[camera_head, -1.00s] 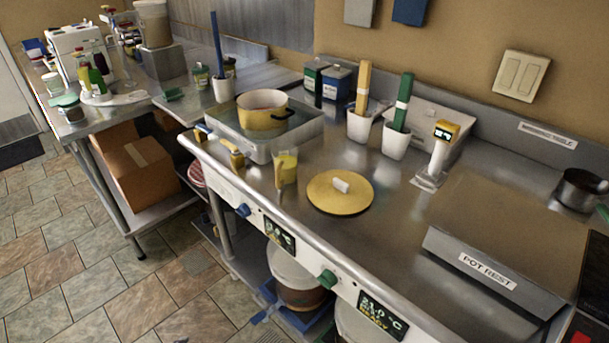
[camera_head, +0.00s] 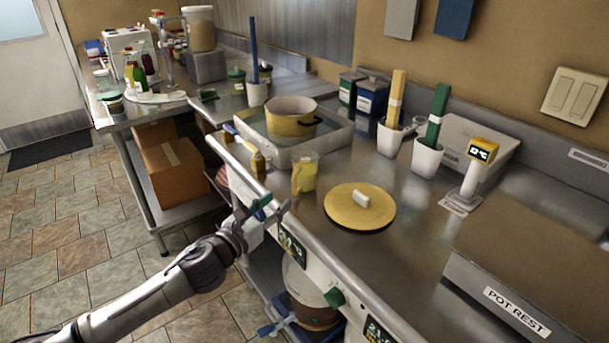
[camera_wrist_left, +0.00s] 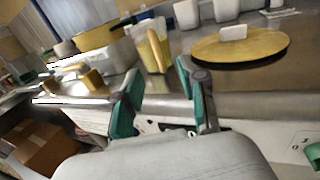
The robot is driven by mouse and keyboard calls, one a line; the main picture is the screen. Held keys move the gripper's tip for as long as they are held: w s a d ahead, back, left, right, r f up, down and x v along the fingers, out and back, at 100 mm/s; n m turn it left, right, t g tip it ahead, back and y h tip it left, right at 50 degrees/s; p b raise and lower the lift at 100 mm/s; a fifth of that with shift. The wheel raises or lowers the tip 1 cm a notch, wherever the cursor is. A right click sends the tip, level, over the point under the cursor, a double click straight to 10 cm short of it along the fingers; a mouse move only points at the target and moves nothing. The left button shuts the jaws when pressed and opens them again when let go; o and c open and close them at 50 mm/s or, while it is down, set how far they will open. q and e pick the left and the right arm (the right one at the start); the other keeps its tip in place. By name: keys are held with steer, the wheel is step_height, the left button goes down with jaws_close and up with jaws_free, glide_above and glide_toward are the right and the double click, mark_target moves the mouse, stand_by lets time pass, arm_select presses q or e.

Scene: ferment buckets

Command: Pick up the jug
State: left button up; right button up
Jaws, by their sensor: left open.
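The jug (camera_head: 305,173) is a small clear jug with yellow contents and a yellowish handle on its left. It stands upright on the steel counter near the front edge, between the metal tray and the round yellow lid. It also shows in the left wrist view (camera_wrist_left: 154,51), beyond the fingers. My left gripper (camera_head: 272,208) is at the counter's front edge, in front of and below the jug, apart from it. In the left wrist view its green-padded fingers (camera_wrist_left: 163,92) are spread with nothing between them. My right gripper is not in view.
The yellow lid (camera_head: 360,208) lies right of the jug. A metal tray (camera_head: 283,158) holding a yellow pot (camera_head: 291,115) is behind left. White holders (camera_head: 426,157) stand farther back. Counter behind the lid is clear.

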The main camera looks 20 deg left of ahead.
mark_target(293, 185)
arm_select(q)
steer(key=x, duration=0.8)
steer(key=shift+w+r+b, duration=0.15)
steer(key=shift+b, duration=0.25)
steer(key=shift+a, duration=0.1)
jaws_close()
steer(key=shift+r, duration=0.1)
